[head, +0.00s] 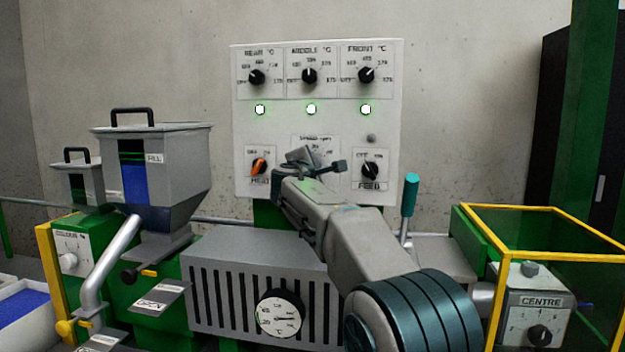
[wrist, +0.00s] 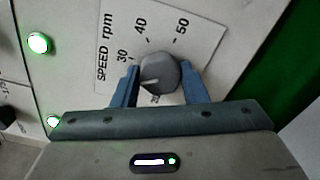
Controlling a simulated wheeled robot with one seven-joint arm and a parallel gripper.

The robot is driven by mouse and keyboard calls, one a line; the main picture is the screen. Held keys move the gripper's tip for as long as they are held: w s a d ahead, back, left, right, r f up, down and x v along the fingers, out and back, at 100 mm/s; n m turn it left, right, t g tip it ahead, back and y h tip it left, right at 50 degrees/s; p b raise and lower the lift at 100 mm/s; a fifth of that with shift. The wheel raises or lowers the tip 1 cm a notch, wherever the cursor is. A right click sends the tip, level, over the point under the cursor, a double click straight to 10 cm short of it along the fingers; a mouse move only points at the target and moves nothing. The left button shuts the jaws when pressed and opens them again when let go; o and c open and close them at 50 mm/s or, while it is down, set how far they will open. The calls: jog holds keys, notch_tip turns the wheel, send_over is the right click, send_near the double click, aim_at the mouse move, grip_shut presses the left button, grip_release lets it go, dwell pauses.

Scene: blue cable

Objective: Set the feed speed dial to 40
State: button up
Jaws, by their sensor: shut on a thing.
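The feed speed dial (wrist: 160,74) is a round grey knob on a white plate marked SPEED rpm, with 30, 40 and 50 legible in the wrist view. Its short white mark points to the lower left, below the 30 tick. Another number under the knob is partly hidden. My gripper (wrist: 161,82) has its two blue fingers on either side of the knob and is shut on it. In the head view my gripper (head: 305,158) is at the SPEED plate (head: 315,139) and hides the dial.
The control panel (head: 218,195) stands around it, with an orange HEAT knob (head: 258,167) to the left and a black FEED knob (head: 370,170) to the right. Three temperature dials sit above lit green lamps (head: 311,109). A green-handled lever (head: 409,195) rises to the right of my arm.

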jog(key=shift+f+m+b, duration=0.1)
jog(key=shift+m+b, duration=4)
jog(key=shift+m, duration=3.9)
jog(key=o, duration=1)
jog(key=shift+c, duration=0.2)
